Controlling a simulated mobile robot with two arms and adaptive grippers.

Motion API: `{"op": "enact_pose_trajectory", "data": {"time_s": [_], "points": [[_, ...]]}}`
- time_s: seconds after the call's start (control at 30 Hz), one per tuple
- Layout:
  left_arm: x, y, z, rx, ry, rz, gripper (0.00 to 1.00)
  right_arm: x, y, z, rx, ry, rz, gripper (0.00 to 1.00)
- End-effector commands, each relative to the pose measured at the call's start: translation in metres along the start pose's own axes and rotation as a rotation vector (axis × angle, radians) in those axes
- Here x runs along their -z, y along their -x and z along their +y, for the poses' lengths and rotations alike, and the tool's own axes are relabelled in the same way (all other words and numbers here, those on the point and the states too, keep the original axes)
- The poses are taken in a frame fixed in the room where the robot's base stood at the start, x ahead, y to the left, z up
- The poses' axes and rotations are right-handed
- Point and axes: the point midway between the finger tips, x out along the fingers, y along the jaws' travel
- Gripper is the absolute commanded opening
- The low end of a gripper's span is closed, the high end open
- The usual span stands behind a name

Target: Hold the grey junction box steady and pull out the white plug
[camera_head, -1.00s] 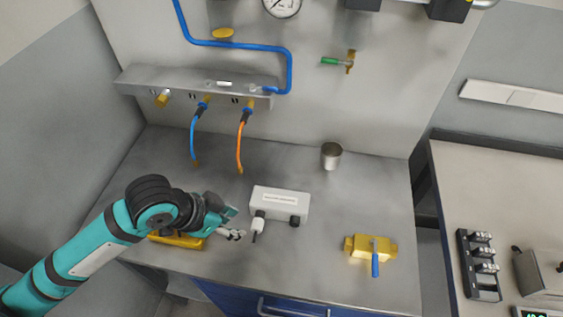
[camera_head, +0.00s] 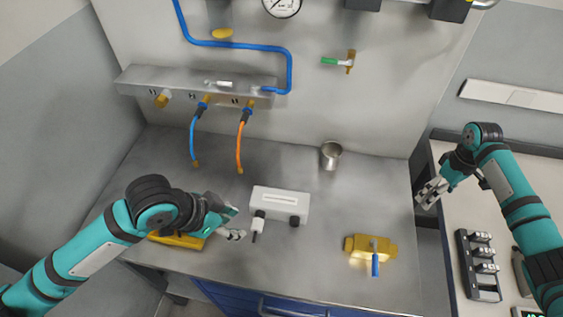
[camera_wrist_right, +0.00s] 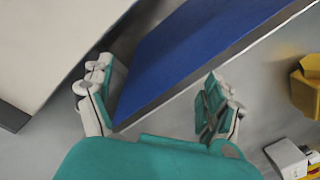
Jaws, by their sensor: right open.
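The grey junction box (camera_head: 280,204) lies on the workbench. The white plug (camera_head: 258,225) sits at its front left, apparently in the box, with a dark tip pointing down. A dark fitting (camera_head: 294,221) sits at its front right. My left gripper (camera_head: 238,223) is open just left of the plug, apart from it and from the box. My right gripper (camera_head: 431,191) is open and empty, beyond the bench's right edge. In the right wrist view its two fingers (camera_wrist_right: 158,72) are spread, with no box or plug between them.
A yellow block with a blue handle (camera_head: 372,249) lies right of the box. A metal cup (camera_head: 331,155) stands behind. Blue and orange hoses (camera_head: 239,145) hang from the rail. A side table (camera_head: 450,230) stands right. Bare bench (camera_head: 340,205) lies between the box and my right gripper.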

Motion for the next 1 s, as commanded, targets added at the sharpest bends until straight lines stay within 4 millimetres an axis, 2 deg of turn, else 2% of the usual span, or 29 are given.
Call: {"op": "enact_pose_trajectory", "data": {"time_s": [0.03, 0.2, 0.27, 0.4, 0.5, 0.6, 0.7, 0.8, 0.9, 1.0], "points": [[0.0, 0.0, 0.0, 0.0, 0.0, 0.0, 0.38, 0.024, 0.006, -0.025, 0.016, 0.053, 0.016, 0.88], [0.0, 0.0, 0.0, 0.0, 0.0, 0.0, 0.38, 0.085, 0.026, -0.104, 0.053, 0.22, 0.042, 0.88], [0.0, 0.0, 0.0, 0.0, 0.0, 0.0, 0.38, 0.103, 0.035, -0.134, 0.061, 0.286, 0.05, 0.88], [0.0, 0.0, 0.0, 0.0, 0.0, 0.0, 0.38, 0.137, 0.06, -0.206, 0.065, 0.446, 0.059, 0.88], [0.0, 0.0, 0.0, 0.0, 0.0, 0.0, 0.38, 0.154, 0.081, -0.26, 0.054, 0.569, 0.058, 0.88], [0.0, 0.0, 0.0, 0.0, 0.0, 0.0, 0.38, 0.161, 0.099, -0.31, 0.03, 0.692, 0.048, 0.88], [0.0, 0.0, 0.0, 0.0, 0.0, 0.0, 0.38, 0.162, 0.115, -0.353, -0.003, 0.804, 0.033, 0.88], [0.0, 0.0, 0.0, 0.0, 0.0, 0.0, 0.38, 0.159, 0.125, -0.384, -0.037, 0.892, 0.015, 0.88], [0.0, 0.0, 0.0, 0.0, 0.0, 0.0, 0.38, 0.155, 0.131, -0.403, -0.064, 0.948, 0.0, 0.88], [0.0, 0.0, 0.0, 0.0, 0.0, 0.0, 0.38, 0.152, 0.132, -0.411, -0.078, 0.975, -0.01, 0.88]]}}
